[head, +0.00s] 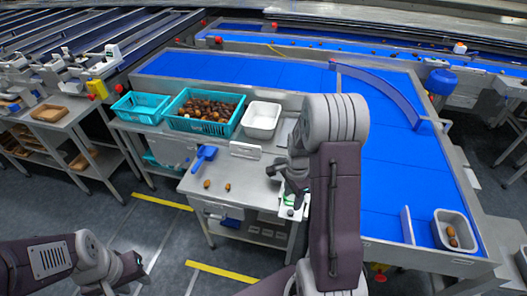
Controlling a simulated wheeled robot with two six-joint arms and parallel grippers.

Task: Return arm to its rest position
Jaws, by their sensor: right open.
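My right arm rises through the middle of the head view, and its dark gripper (274,171) is over the right side of the steel worktable (245,192). Its jaws are open, small and partly hidden by my arm; I see nothing held. My left gripper (134,270) is low at the left, over the floor and away from the table; its jaws are too unclear to read. Two brown dates (207,184) lie on the worktable near its front left. A teal crate (180,122) full of dates and an empty-looking white tray (261,119) stand behind them.
A blue scoop (204,156) lies on the worktable. A second teal crate (140,106) stands at left. The blue conveyor (405,165) runs behind and right, with a grey bin (451,216) holding dates at its near end. Open floor (150,235) lies front left.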

